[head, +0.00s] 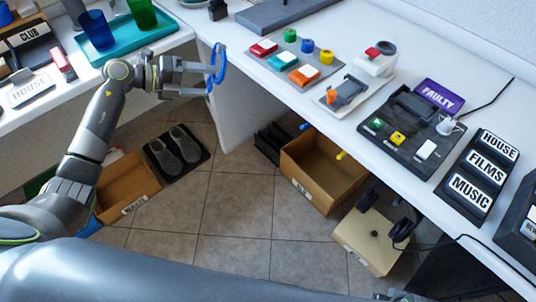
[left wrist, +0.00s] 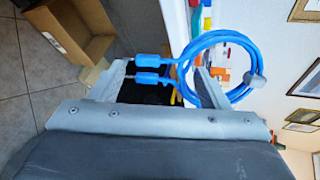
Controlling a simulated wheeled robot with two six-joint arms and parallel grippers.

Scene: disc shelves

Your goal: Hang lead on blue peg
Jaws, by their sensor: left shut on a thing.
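A blue coiled lead (head: 219,62) is held by my left gripper (head: 203,80) in the air, in front of the white counter's near edge. In the left wrist view the lead's loop (left wrist: 187,67) stands out past one finger, and its two blue plugs (left wrist: 150,61) lie across the space between the fingers (left wrist: 158,90). A small blue peg (head: 304,127) sticks out below the right counter's edge, to the right of and lower in the picture than the gripper. My right gripper is not in view.
A yellow peg (head: 341,155) is near the blue one, above an open cardboard box (head: 318,183). Headphones (head: 402,229) hang farther right. A teal tray (head: 128,40) with two cups is on the left counter.

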